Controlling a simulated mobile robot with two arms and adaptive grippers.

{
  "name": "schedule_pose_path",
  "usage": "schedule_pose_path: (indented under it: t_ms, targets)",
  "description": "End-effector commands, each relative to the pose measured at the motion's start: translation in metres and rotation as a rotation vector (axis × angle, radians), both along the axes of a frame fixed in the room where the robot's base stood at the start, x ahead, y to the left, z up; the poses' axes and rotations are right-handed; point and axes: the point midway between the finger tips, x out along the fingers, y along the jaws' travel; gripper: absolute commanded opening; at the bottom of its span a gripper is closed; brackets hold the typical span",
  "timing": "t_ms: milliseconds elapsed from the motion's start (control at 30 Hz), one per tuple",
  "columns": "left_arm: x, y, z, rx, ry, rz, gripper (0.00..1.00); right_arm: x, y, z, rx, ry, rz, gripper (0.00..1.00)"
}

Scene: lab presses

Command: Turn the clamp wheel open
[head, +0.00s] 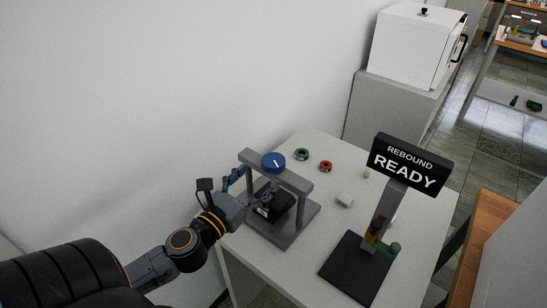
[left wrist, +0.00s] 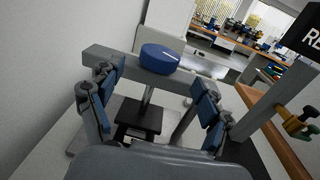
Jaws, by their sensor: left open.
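The clamp wheel (head: 273,162) is a blue disc with a white line on its top. It sits on the crossbar of a grey press frame (head: 298,184). In the left wrist view the wheel (left wrist: 160,58) is ahead, between and beyond my fingers, with a screw running down from it to a dark block (left wrist: 138,133). My left gripper (head: 240,180) is at the left side of the frame, near the crossbar. Its fingers (left wrist: 155,108) are spread wide and hold nothing; the wheel is not between their tips. My right gripper does not show.
A black stand with a sign reading "REBOUND READY" (head: 408,166) stands at the right of the table. A green ring (head: 302,154), a red ring (head: 326,166) and small white pieces (head: 345,200) lie behind and beside the frame. A wall runs along the left.

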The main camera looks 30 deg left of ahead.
Motion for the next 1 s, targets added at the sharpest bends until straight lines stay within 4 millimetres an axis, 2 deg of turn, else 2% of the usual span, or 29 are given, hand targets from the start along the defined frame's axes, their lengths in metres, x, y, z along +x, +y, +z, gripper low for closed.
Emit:
schedule_pose_path:
  t_ms: [300, 500, 900, 933, 1000]
  targets:
    - [0.049, 0.001, 0.002, 0.002, -0.002, 0.000, 0.78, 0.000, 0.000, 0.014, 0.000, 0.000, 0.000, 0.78]
    - [0.068, 0.001, 0.001, 0.002, 0.000, 0.001, 0.78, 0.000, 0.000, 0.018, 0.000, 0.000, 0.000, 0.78]
    - [0.074, 0.000, -0.001, 0.001, 0.001, 0.000, 0.78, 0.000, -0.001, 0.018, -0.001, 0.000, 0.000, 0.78]
    - [0.074, 0.000, -0.001, 0.001, 0.001, 0.000, 0.76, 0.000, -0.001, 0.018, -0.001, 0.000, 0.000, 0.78]
    - [0.074, 0.000, -0.001, 0.001, 0.001, 0.000, 0.62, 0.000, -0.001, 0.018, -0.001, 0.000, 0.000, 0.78]
